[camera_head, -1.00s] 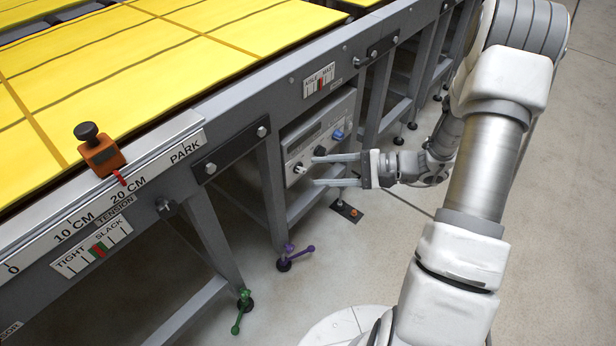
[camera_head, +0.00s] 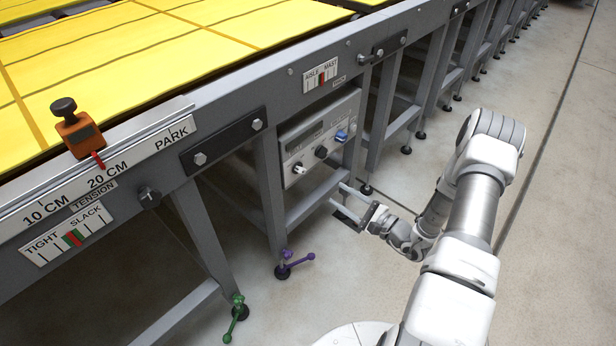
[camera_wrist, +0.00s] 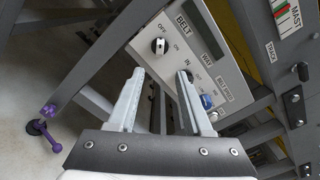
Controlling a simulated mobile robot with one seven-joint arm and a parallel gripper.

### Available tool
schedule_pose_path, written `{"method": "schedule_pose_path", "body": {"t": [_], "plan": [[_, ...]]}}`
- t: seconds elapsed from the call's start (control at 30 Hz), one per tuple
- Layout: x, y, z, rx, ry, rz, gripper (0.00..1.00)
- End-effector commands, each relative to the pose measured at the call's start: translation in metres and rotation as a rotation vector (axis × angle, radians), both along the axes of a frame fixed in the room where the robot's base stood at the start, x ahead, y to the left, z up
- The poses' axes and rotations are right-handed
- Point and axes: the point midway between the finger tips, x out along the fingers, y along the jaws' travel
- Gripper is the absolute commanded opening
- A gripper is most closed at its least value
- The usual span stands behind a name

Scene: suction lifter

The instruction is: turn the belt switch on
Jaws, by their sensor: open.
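The belt switch is a small knob (camera_wrist: 160,46) on the grey control panel (camera_wrist: 205,18), beside the words BELT, OFF and ON in the wrist view. Its pointer is too small to read surely. In the head view the knob (camera_head: 299,168) is at the panel's lower left. My gripper (camera_head: 338,196) is open and empty, below and to the right of the panel in the head view. In the wrist view its two fingers (camera_wrist: 160,74) point towards the panel, with the knob just beyond the left fingertip. They appear apart from it.
The panel also has a black knob (camera_head: 321,152) and a blue knob (camera_head: 341,136). The panel hangs in the grey frame of a long table with yellow sheets (camera_head: 190,40). Table legs (camera_head: 270,195) and a purple-handled foot (camera_head: 290,264) stand nearby. The floor at right is clear.

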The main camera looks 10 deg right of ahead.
Motion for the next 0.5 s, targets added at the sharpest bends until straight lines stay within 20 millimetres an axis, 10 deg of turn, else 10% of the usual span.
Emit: {"method": "schedule_pose_path", "body": {"t": [0.5], "plan": [[0.086,0.064,-0.001,-0.001,-0.002,0.003,0.5]]}}
